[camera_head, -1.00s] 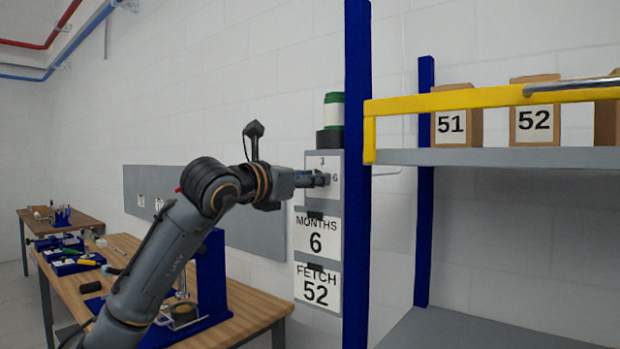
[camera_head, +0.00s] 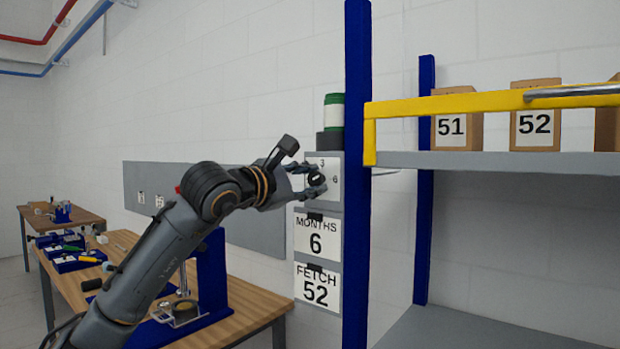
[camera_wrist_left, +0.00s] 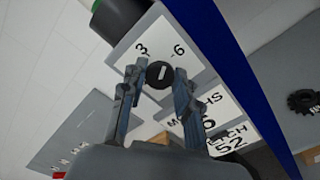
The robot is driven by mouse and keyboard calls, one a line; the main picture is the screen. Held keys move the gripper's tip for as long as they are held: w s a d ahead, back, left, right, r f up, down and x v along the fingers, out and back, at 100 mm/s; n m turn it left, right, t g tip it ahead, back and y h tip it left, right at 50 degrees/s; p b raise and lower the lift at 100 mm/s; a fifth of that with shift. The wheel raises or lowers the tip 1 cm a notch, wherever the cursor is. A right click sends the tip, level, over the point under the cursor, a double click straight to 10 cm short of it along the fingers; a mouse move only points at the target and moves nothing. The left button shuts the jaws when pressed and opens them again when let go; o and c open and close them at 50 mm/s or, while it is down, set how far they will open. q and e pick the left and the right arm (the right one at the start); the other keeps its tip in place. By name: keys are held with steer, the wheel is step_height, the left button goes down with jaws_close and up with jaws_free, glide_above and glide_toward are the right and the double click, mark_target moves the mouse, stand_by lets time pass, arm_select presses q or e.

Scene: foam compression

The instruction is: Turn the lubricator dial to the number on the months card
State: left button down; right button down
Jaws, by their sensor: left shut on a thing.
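The lubricator's dial plate (camera_head: 325,163) is on the wall panel, with 3 at the top and 6 at the right. My left gripper (camera_head: 314,182) has its fingers on either side of the black dial (camera_head: 316,179), shut on it. The left wrist view shows the dial (camera_wrist_left: 160,76) between the fingertips of the gripper (camera_wrist_left: 159,80). Its short white mark slants toward the upper right, roughly toward the 6 (camera_wrist_left: 179,49); the exact alignment is hard to tell. The months card (camera_head: 316,236) below reads 6. My right gripper is out of view.
A green-and-white lubricator body (camera_head: 333,112) stands above the plate. The FETCH card (camera_head: 318,288) reads 52. A blue post (camera_head: 357,200) and a yellow-railed shelf (camera_head: 480,160) with numbered boxes are close on the right. A wooden bench (camera_head: 262,305) stands below left.

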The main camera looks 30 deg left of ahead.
arm_select(q)
steer(key=m+p, duration=0.1)
steer(key=m, duration=0.4)
steer(key=shift+f+m, duration=0.1)
steer(key=shift+m, duration=0.3)
stand_by(0.4)
steer(key=c, duration=1)
jaws_free()
steer(key=shift+s+a, duration=0.15)
steer(key=shift+s, duration=1.85)
steer(key=shift+s+a, duration=0.2)
steer(key=shift+s, duration=1.75)
steer(key=shift+s+a, duration=0.15)
steer(key=shift+s, duration=1.85)
